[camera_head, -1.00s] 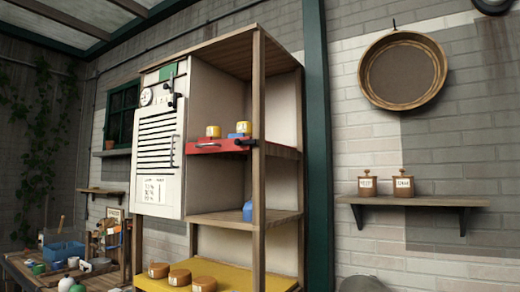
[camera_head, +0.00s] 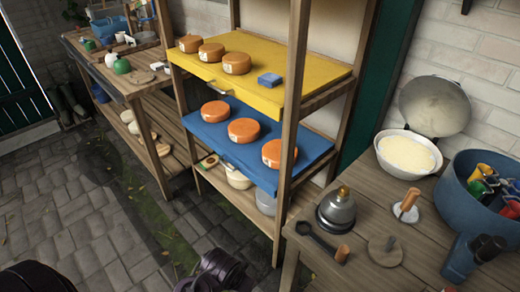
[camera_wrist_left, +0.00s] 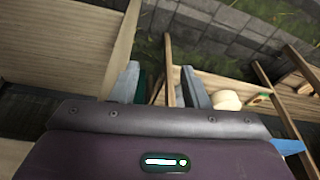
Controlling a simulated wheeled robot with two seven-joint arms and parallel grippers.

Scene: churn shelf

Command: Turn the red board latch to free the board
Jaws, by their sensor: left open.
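The red board and its latch are not in either current view. The head view now looks down at the lower part of the wooden shelf (camera_head: 290,140). A yellow board (camera_head: 310,66) carries several orange cheese wheels and a small blue block (camera_head: 270,80). Below it a blue board (camera_head: 205,127) carries 3 more orange wheels. My left gripper (camera_wrist_left: 158,84) shows in the left wrist view with its two grey fingers apart and nothing between them. It is above wooden rails and boards. My right gripper is not in view.
A wooden table (camera_head: 345,270) at right holds a white bowl (camera_head: 408,152), a blue tub (camera_head: 462,200), a metal burner-like pot (camera_head: 336,212) and small tools. A cluttered bench (camera_head: 135,85) stands at left. The paved floor (camera_head: 75,215) is largely clear at left.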

